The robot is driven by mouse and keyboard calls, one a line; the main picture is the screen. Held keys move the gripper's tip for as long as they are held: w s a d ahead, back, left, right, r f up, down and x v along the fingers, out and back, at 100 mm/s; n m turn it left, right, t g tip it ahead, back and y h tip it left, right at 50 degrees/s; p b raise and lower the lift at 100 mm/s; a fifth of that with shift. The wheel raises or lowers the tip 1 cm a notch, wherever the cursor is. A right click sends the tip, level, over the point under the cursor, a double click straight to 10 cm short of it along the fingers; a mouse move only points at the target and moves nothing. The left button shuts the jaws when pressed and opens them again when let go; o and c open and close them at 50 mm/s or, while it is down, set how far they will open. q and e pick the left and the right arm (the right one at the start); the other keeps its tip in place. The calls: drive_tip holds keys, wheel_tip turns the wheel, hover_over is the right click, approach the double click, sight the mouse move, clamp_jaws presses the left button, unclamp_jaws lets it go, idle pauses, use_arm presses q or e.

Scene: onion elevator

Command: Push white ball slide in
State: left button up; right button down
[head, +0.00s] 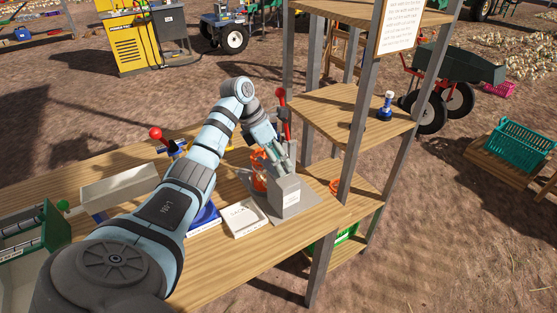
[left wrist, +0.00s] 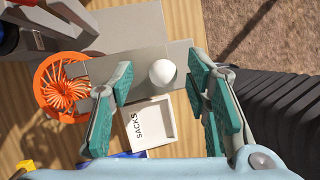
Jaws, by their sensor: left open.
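The white ball (left wrist: 162,72) sits on a grey bar (left wrist: 140,58), likely the slide, in the left wrist view. My left gripper (left wrist: 160,66) is open, with one teal-padded finger on each side of the ball. I cannot tell whether either finger touches it. In the head view my left gripper (head: 277,158) reaches down over a grey box-shaped device (head: 286,196) on the wooden bench. My right gripper is in neither view.
A white tray marked SACKS (head: 245,218) is next to the device. A red-handled lever (head: 282,110) and shelf posts (head: 362,100) stand close to my arm.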

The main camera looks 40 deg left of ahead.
use_arm(q)
wheel_tip(320, 180, up, 6)
drive_tip(key=p, duration=0.6)
drive_tip(key=shift+r, duration=0.15)
drive_tip(key=shift+d+f, duration=0.1)
drive_tip(key=shift+f, duration=0.1)
